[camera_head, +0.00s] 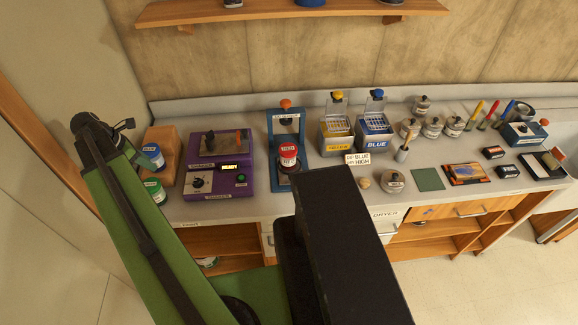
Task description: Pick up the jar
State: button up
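Several jars are in view, and I cannot tell which one the task means. A red-lidded jar (288,156) stands upright in the blue press (274,170) on the counter. My green arm and a dark block in front of the counter show, but no gripper fingers can be made out.
A purple machine (219,148) stands left of the press. A yellow box (337,137) and a blue box (374,132) stand right of it. A green square (429,180), brushes and small boxes lie farther right. A shelf (290,11) hangs above. Open cubbies (225,242) are below.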

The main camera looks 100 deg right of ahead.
aim_at(285, 164)
jog(key=u, duration=0.2)
jog(key=k, duration=1.15)
jog(key=z, duration=0.45)
